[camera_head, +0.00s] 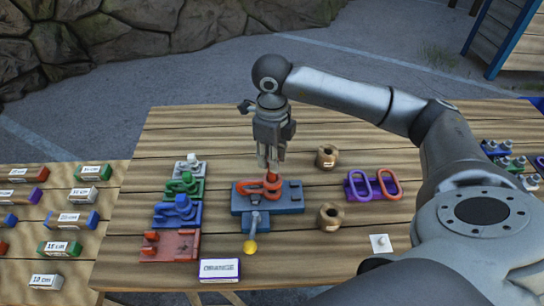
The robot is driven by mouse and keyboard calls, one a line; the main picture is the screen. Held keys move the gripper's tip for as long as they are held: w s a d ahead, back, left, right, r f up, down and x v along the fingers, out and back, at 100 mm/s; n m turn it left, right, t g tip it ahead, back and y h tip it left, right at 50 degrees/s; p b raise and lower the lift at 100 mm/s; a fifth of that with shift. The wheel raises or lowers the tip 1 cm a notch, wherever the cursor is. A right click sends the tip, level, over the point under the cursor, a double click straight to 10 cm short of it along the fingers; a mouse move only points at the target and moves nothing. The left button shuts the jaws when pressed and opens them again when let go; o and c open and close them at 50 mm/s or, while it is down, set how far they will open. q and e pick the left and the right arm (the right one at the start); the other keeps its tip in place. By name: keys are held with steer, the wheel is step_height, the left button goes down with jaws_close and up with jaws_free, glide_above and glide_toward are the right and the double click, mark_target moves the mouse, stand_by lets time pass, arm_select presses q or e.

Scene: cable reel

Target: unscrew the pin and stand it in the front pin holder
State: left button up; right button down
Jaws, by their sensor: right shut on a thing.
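An orange shackle (256,190) lies on a blue fixture (288,204) in the middle of the table. My right gripper (269,158) points straight down above the shackle and is shut on the upper end of the orange pin (272,168). The fingers hide part of the pin, and I cannot tell how far it sits in the shackle. Two brown round wooden holders stand right of the fixture, apart from it: the rear pin holder (327,158) and the front pin holder (330,217). My left gripper is not in view.
A yellow-knobbed lever (250,246) sticks out from the fixture's front. A card reading ORANGE (219,270) stands at the front. Coloured shackle stands (171,247) line the left.

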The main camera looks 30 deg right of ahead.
steer(key=shift+r+p, duration=0.9)
steer(key=shift+r, duration=0.85)
